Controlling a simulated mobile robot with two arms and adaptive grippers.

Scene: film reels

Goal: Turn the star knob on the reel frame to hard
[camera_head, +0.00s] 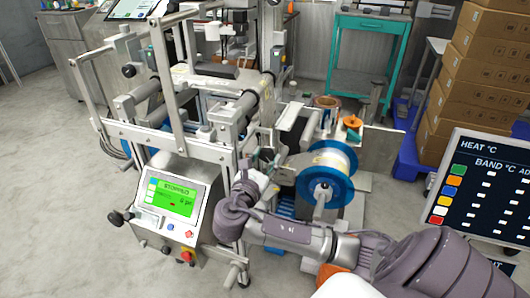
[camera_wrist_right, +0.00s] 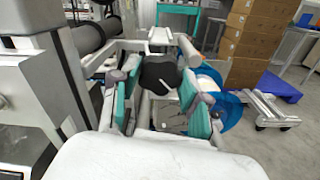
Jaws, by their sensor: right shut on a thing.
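The star knob (camera_wrist_right: 158,73) is black and lobed, with a short white mark on its face. In the right wrist view it sits between the teal-padded fingers of my right gripper (camera_wrist_right: 160,98), which is shut on it. In the head view my right gripper (camera_head: 264,172) reaches to the reel frame (camera_head: 338,192), left of the blue-flanged reel (camera_head: 325,178). The knob is hidden there behind the gripper and wrist. The reel also shows partly at the right in the right wrist view (camera_wrist_right: 229,112). The scale labels around the knob cannot be read. My left gripper is not in view.
A grey machine with rails and rollers (camera_head: 205,100) stands close on the left, its control panel (camera_head: 170,205) showing a green screen. A heat display (camera_head: 478,190) is at the right. Stacked cartons (camera_head: 480,75) and a teal cart (camera_head: 365,50) stand behind. The left floor is clear.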

